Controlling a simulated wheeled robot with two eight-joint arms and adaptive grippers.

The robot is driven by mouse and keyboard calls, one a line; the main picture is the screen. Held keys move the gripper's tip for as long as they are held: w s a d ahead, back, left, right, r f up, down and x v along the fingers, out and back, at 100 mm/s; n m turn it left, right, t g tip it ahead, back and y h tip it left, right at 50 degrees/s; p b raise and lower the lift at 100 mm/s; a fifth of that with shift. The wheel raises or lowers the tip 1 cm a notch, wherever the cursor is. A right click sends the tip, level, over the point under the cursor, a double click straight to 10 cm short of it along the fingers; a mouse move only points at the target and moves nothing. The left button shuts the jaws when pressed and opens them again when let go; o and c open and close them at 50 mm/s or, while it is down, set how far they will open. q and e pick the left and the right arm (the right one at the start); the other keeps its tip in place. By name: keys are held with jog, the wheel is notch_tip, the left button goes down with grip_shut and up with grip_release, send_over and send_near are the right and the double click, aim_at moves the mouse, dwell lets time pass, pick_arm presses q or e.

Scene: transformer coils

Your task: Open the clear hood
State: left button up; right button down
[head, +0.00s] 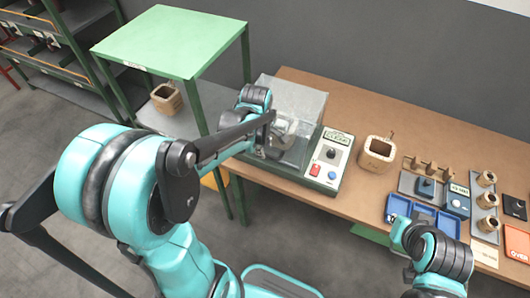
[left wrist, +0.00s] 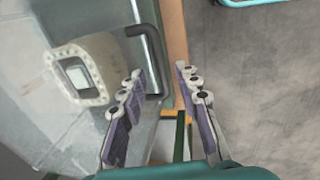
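The clear hood (head: 295,101) is a transparent box on the left part of a green-based machine, and it looks closed. Its dark bar handle (left wrist: 155,62) shows in the left wrist view, on the hood's clear wall (left wrist: 35,120). My left gripper (head: 268,146) is at the hood's front in the head view, partly hidden by my arm. In the left wrist view its two fingers (left wrist: 160,75) are apart, with the handle's bar beyond and between the tips; I cannot tell whether they touch it.
The machine's control panel (head: 329,162) has a red switch and a dark knob. A wooden-looking coil (head: 377,154) stands to its right. Blue trays (head: 415,213) and several small parts fill the bench's right. A green-topped stand (head: 172,40) stands to the left.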

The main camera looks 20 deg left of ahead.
pick_arm(q)
jog(key=shift+w+f+b, duration=0.2)
jog(key=shift+f+b, duration=0.05)
jog(key=shift+f, duration=0.65)
jog(key=shift+w+f+b, duration=0.15)
jog(key=shift+f+b, duration=0.05)
jog(key=shift+f, duration=0.65)
pick_arm(e)
jog(key=shift+f, duration=0.65)
